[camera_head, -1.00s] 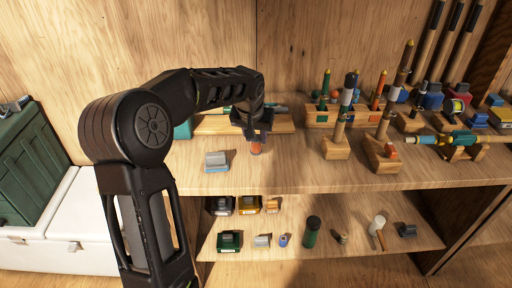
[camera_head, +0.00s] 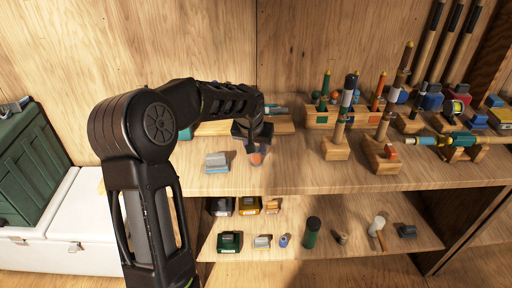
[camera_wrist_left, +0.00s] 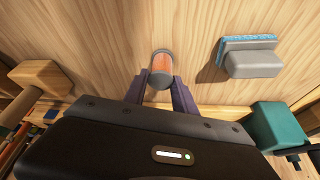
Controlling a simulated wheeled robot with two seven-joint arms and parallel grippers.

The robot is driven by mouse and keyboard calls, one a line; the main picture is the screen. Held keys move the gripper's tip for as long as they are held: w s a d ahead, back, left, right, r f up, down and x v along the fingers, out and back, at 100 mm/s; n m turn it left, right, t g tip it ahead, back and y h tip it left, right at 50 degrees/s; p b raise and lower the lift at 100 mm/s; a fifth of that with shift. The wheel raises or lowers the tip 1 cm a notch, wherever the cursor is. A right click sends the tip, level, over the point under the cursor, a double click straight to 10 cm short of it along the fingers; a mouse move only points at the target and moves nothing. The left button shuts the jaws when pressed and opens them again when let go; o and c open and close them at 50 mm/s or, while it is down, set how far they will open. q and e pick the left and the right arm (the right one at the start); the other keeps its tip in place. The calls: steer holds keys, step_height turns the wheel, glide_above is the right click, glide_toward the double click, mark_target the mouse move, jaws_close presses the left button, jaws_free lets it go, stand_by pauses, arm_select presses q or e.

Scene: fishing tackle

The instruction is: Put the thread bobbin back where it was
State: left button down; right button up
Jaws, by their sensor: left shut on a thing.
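The thread bobbin (camera_wrist_left: 161,64) is a small orange spool with grey ends. My left gripper (camera_head: 256,148) is shut on it, and the fingertips (camera_wrist_left: 160,82) grip its sides in the left wrist view. In the head view the bobbin (camera_head: 256,159) shows just below the fingers, over the front part of the upper shelf (camera_head: 300,175). I cannot tell whether it touches the shelf. My right gripper is not in view.
A grey and blue block (camera_head: 217,163) lies just left of the bobbin. Wooden stands with rods (camera_head: 335,148) are to the right. The lower shelf (camera_head: 370,215) holds several small items. Bare shelf lies around the bobbin's front and right.

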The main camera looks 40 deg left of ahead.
arm_select(q)
steer(key=c, duration=1)
jaws_free()
steer(key=shift+f, duration=0.1)
steer(key=v, duration=1.2)
steer(key=shift+b, duration=0.4)
